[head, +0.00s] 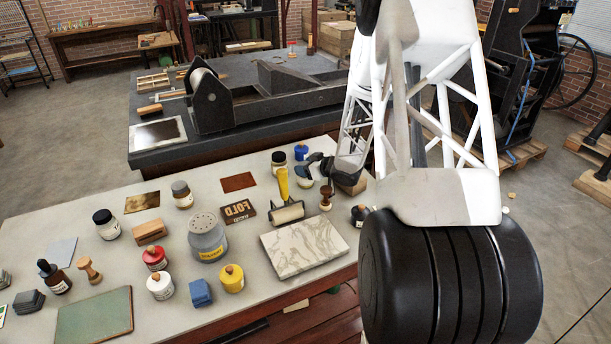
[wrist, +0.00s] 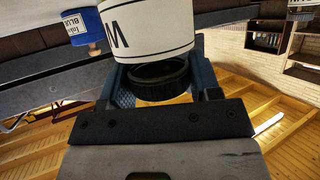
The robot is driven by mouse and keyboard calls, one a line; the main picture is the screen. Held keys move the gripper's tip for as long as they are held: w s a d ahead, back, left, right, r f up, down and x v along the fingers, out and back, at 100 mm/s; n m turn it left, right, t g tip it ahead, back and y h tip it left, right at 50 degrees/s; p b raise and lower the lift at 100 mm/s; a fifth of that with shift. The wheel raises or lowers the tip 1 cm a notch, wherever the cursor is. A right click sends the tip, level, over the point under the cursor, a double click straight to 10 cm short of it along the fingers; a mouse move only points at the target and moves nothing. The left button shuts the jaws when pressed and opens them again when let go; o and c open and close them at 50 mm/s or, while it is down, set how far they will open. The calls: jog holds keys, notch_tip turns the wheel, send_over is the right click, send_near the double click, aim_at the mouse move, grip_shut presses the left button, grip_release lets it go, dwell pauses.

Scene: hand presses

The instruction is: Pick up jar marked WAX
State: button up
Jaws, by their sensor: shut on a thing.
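The jar marked WAX is likely the white jar (wrist: 150,28) with a black lid (wrist: 158,80), upside down in the wrist view; only one big letter, an inverted W or M, shows. My gripper (wrist: 162,88) is shut on it at the lid, one finger on each side. In the head view my gripper (head: 320,167) is at the back right of the table, by the same pale jar (head: 305,174), which it partly hides. I cannot tell whether the jar touches the table.
A blue jar (head: 301,152) stands just behind, and a dark-lidded jar (head: 279,162) to the left. A yellow-handled roller (head: 284,190) and a wooden stamp (head: 326,198) are close in front. A marble slab (head: 304,247) lies nearer. The grey table (head: 195,276) holds several more jars.

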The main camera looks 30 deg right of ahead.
jog(key=shift+r, duration=0.2)
jog(key=shift+c, duration=1.2)
jog(key=shift+r, duration=4.8)
